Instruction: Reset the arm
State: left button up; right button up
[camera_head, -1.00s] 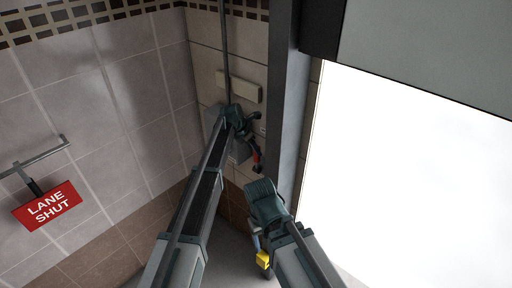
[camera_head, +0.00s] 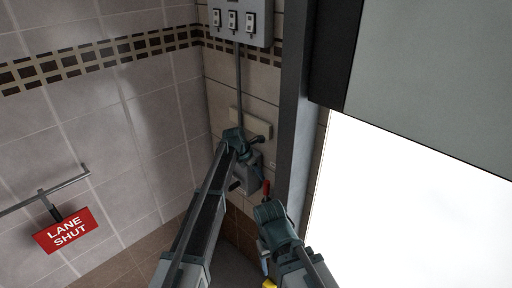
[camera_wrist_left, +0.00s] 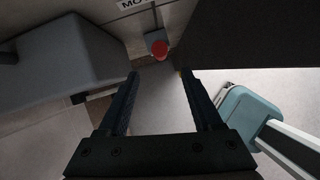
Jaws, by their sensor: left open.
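My left arm (camera_head: 203,210) reaches up and forward toward the corner, its wrist bent downward. My left gripper (camera_head: 262,196) shows small and dark in the head view, beside a red piece. In the left wrist view the gripper (camera_wrist_left: 160,78) is open, with nothing between its two fingers. A red round button (camera_wrist_left: 159,49) on a small grey box shows beyond the fingertips, apart from them. My right arm (camera_head: 273,222) is bent at the bottom middle; its fingers cannot be made out.
A grey box (camera_head: 249,176) is on the wall behind my left arm. A switch box (camera_head: 241,30) with three switches sits above it. A red LANE SHUT sign (camera_head: 66,231) is at left. A dark post (camera_head: 296,110) borders a bright opening (camera_head: 410,220) under a grey shutter (camera_head: 435,80).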

pick_arm(q)
jog(key=s+a+f+m+g+y+b, duration=0.1)
jog(key=s+a+f+m+b, duration=0.1)
jog(key=s+m, duration=0.7)
jog(key=s+a+f+m+g+y+b, duration=0.1)
jog(key=s+a+f+m+y, duration=0.1)
jog(key=s+m, duration=0.8)
jog(key=s+a+f+m+g+y+b, duration=0.1)
jog(key=s+m, duration=0.8)
jog(key=s, duration=1.1)
jog(key=shift+a+f+m+y+b, duration=0.3)
jog(key=shift+a+f+y+b, duration=0.5)
jog(key=shift+f, duration=0.45)
pick_arm(e)
jog(key=shift+f, duration=2.85)
pick_arm(q)
jog(key=shift+s+a, duration=0.1)
jog(key=shift+c, duration=0.2)
pick_arm(e)
jog(key=shift+c, duration=0.2)
